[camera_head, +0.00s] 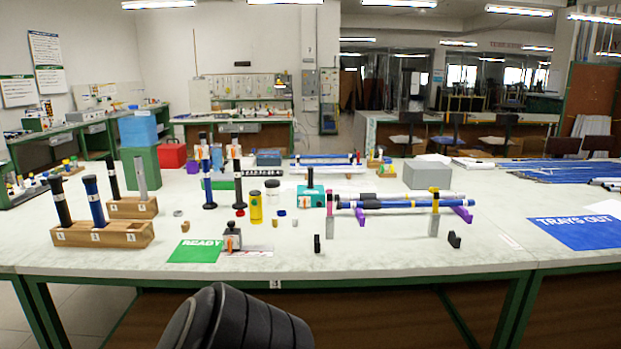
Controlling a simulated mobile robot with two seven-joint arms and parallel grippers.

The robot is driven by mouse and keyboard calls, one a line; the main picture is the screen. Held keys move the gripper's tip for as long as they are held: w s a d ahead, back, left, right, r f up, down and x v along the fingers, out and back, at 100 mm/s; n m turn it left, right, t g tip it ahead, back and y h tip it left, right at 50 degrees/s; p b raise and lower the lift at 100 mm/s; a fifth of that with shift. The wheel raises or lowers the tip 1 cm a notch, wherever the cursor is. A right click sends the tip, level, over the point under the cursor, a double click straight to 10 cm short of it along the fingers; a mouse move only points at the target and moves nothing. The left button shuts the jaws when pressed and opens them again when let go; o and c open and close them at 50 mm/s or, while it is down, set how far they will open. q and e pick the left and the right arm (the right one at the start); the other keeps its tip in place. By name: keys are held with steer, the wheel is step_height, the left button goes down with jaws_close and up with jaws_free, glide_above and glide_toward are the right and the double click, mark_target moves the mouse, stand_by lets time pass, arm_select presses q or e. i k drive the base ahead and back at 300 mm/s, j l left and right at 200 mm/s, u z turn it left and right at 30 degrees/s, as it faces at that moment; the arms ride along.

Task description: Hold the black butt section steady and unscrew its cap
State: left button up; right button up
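A thick black section (61,204) stands upright, leaning slightly, in the left slot of the front wooden rack (128,236) on the left of the table. A thinner black section (113,180) stands in the rear wooden rack (126,208). A blue section (94,202) with a dark top stands in the front rack beside the thick black one. Neither of my grippers is in view; only a dark part of my own arm shows at the bottom.
A yellow bottle (256,207) stands mid-table. A blue TRAYS OUT mat (578,232) lies far right. The front centre-right is mostly clear.

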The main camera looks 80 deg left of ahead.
mark_target(57, 190)
steer(key=u, duration=3.9)
steer(key=i+l+z, duration=0.2)
steer(key=z, duration=0.2)
steer(key=i+l+z, duration=0.1)
steer(key=z, duration=0.3)
steer(key=i+z, duration=0.4)
steer(key=k+j, duration=0.05)
